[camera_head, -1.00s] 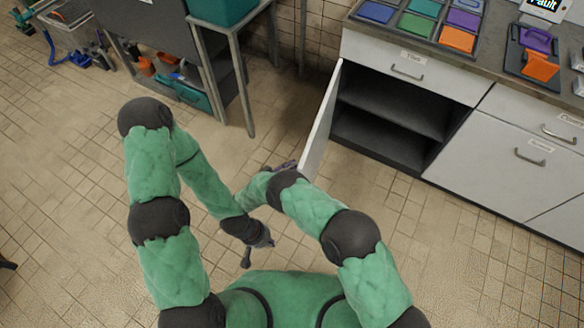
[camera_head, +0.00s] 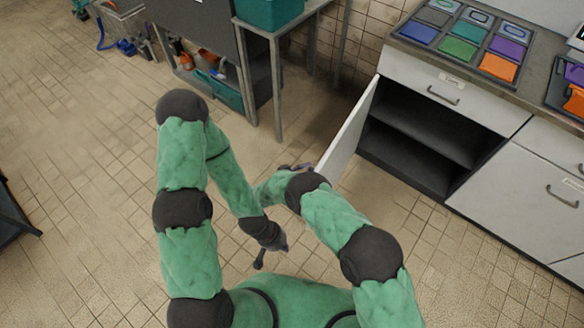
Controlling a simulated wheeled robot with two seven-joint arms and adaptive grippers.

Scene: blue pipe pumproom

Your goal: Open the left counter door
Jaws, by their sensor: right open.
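The left counter door (camera_head: 346,133) is a white panel, swung well out from the counter, with the dark shelved compartment (camera_head: 416,138) showing behind it. My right gripper (camera_head: 297,168) is beside the outer face of the door near its free end. It is partly hidden behind my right arm, and I cannot tell whether it touches the door. My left gripper (camera_head: 272,253) is lower, over the floor, apart from the door, with its fingers spread and nothing between them.
A drawer (camera_head: 435,90) above the compartment is closed. Coloured trays (camera_head: 463,49) lie on the countertop. A metal table (camera_head: 275,70) with a teal bin (camera_head: 268,12) stands beyond the door. A dark object (camera_head: 12,218) stands at the left edge.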

